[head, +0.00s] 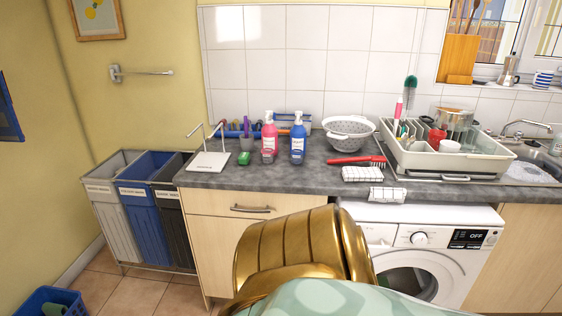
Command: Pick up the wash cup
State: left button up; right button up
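I cannot tell which cup is the wash cup. A red cup (437,138) and a white cup (450,147) are in the white dish rack (455,165) at the right of the counter. A small grey cup (247,144) with a purple-handled item in it stands at the left, behind a green item (244,158). A blue-and-white striped mug (543,79) stands on the windowsill. Neither of my grippers is in view.
A pink bottle (269,141), a blue bottle (298,141) and a white colander (348,133) stand on the grey counter (300,178). A red brush (357,160) lies before the colander. The sink (543,160) is far right. Bins (150,215) stand left, a washing machine (425,250) below.

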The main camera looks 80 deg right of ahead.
aim_at(296, 157)
jog(key=i+l+z, duration=0.1)
jog(key=i+z, duration=0.75)
jog(key=i+j+z, duration=0.2)
jog(key=i+z, duration=0.2)
jog(key=i+j+z, duration=0.25)
jog(key=z, duration=0.15)
jog(key=i+l+z, duration=0.2)
jog(key=z, duration=0.25)
jog(key=i+z, duration=0.6)
jog(key=z, duration=0.25)
jog(key=i+z, duration=0.3)
jog(key=z, duration=0.15)
